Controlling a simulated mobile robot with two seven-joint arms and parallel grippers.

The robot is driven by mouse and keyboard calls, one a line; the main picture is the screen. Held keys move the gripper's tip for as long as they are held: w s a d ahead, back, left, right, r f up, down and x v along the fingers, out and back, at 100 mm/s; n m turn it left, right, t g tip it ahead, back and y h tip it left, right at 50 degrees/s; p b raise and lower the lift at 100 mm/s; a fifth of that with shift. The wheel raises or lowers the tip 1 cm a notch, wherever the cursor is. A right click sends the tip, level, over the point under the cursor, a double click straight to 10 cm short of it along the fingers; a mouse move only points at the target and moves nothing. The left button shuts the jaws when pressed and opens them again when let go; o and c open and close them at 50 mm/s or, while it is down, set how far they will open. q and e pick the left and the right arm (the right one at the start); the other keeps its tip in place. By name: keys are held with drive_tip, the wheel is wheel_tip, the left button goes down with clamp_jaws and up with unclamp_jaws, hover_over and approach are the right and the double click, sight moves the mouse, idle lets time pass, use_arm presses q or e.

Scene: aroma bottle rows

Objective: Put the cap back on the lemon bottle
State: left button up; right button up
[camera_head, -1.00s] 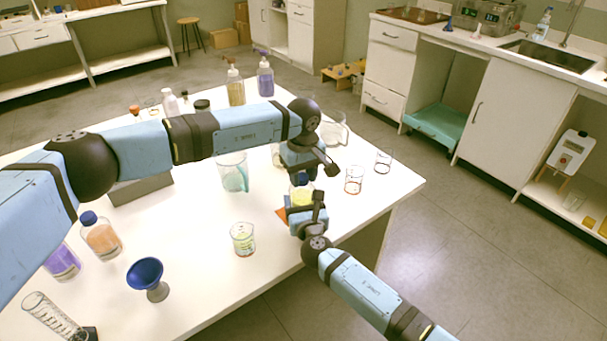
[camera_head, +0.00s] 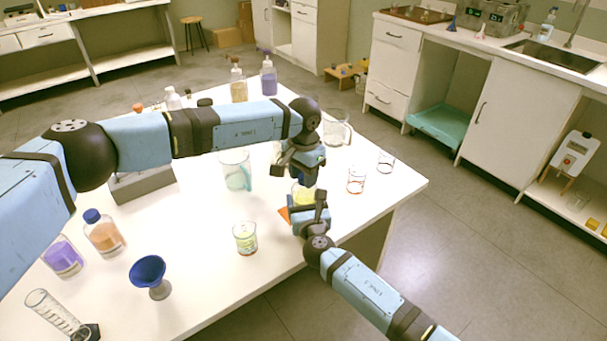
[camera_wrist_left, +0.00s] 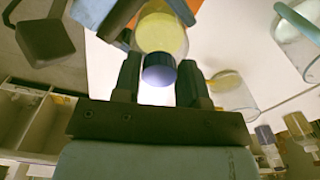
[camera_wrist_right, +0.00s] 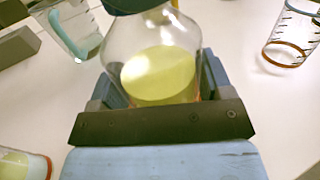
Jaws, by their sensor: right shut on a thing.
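The lemon bottle, a clear bottle with yellow liquid (camera_head: 304,193), stands near the table's right front edge. The right wrist view shows it large and upright (camera_wrist_right: 160,72). My right gripper (camera_head: 306,208) is shut around its body. A dark blue cap (camera_wrist_left: 160,68) shows at the bottle's neck end in the left wrist view; I cannot tell whether it is fully seated. My left gripper (camera_wrist_left: 160,85) is over the bottle top, its fingers apart on either side of the cap, with a small gap visible. In the head view my left gripper (camera_head: 300,172) hides the cap.
Small glass beakers (camera_head: 356,180) stand to the right. A blue funnel (camera_head: 148,272) and an orange bottle (camera_head: 103,232) are at front left. An orange patch (camera_head: 284,213) lies beside the bottle.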

use_arm(q)
drive_tip(key=o, duration=0.3)
drive_tip(key=shift+r, duration=2.3)
